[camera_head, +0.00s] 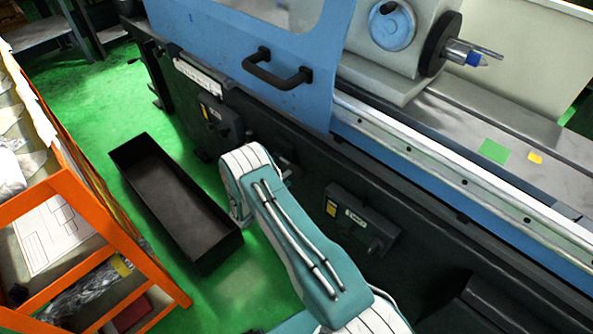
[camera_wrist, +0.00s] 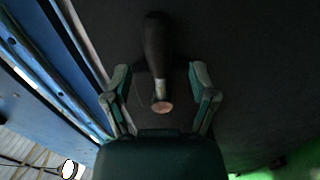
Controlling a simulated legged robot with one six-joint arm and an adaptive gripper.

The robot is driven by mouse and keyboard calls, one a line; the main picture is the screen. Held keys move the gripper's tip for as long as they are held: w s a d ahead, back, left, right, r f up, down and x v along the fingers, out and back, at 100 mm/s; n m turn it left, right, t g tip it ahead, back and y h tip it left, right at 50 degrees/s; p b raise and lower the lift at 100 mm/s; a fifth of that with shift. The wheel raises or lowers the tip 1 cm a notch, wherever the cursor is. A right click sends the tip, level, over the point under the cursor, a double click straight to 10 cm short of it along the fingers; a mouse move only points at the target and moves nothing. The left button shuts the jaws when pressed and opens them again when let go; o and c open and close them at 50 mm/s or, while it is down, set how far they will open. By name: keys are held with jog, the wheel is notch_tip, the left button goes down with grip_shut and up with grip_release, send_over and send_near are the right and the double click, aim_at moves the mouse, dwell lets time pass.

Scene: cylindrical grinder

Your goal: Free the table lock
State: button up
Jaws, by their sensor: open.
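In the wrist view, a dark lever (camera_wrist: 156,42) with a thick rounded grip narrows to a pale metal neck and a round copper-coloured end. I take it for the table lock lever, though no label shows there. My gripper (camera_wrist: 159,72) is open, with one finger on each side of the lever and a visible gap on both sides. How far the lever is in depth from the fingers I cannot tell. In the head view, my gripper is hidden behind my arm, near the grinder's dark front.
The blue grinder door with a black handle (camera_head: 277,70) is above my arm. Labelled boxes (camera_head: 212,116) (camera_head: 362,218) stick out from the machine's front. A black bin (camera_head: 175,203) stands on the green floor, beside an orange rack (camera_head: 62,190) at left.

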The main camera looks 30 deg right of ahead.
aim_at(297, 171)
jog(key=x, duration=0.5)
jog(key=shift+c, duration=0.3)
